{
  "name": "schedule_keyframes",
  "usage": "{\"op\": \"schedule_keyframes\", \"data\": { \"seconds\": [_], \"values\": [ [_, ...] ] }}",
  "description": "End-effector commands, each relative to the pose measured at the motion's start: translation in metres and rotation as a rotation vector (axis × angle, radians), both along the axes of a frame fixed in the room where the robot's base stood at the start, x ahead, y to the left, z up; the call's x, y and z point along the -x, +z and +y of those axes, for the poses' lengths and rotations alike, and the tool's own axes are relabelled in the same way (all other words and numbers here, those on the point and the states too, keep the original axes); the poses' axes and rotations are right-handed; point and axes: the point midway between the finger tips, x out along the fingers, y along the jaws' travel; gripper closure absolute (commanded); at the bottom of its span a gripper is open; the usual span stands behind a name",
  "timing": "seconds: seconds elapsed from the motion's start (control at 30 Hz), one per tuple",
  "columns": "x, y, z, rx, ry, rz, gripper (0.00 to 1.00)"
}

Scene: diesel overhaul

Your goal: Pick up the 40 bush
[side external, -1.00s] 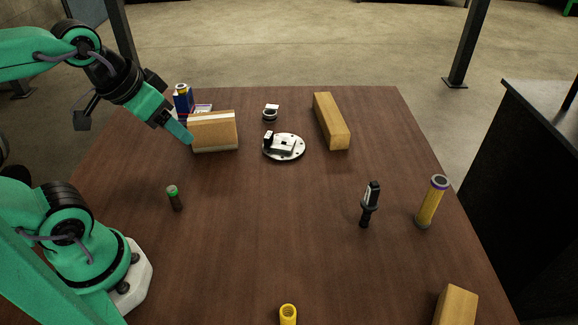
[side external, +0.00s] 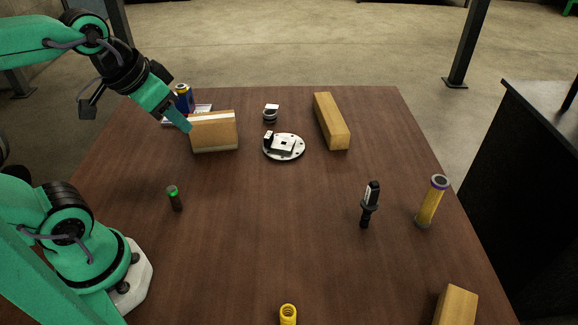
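No part carries a readable "40" mark, so I cannot tell for sure which one is the 40 bush. A short hollow yellow cylinder (side external: 288,315) stands at the near edge of the picture and looks like a bush. A small dark ring-shaped part with a white top (side external: 270,113) stands at the far middle of the table. My gripper (side external: 187,127) is at the far left, pointing down to the right, in front of or above the cardboard box's left edge. It appears to hold nothing. Its fingers overlap in this view, so their opening is hidden.
A cardboard box (side external: 214,132) stands by my gripper, with a blue can (side external: 184,98) behind. A round metal plate (side external: 292,148), wooden blocks (side external: 331,121) (side external: 456,306), a black tool (side external: 370,204), a yellow tube (side external: 431,203) and a green-topped cylinder (side external: 175,198) are spread out. The table's middle is clear.

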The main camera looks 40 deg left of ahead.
Motion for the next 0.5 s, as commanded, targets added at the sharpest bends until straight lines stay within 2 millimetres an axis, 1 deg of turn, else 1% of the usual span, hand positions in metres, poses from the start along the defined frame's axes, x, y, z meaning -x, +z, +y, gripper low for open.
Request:
{"op": "schedule_keyframes", "data": {
  "seconds": [0.17,0.3,0.5],
  "values": [
    [-0.026,0.013,0.005,-0.032,-0.049,0.033,0.69],
    [-0.052,0.024,0.010,-0.062,-0.100,0.065,0.69],
    [-0.093,0.033,0.020,-0.104,-0.182,0.111,0.69]
  ]
}}
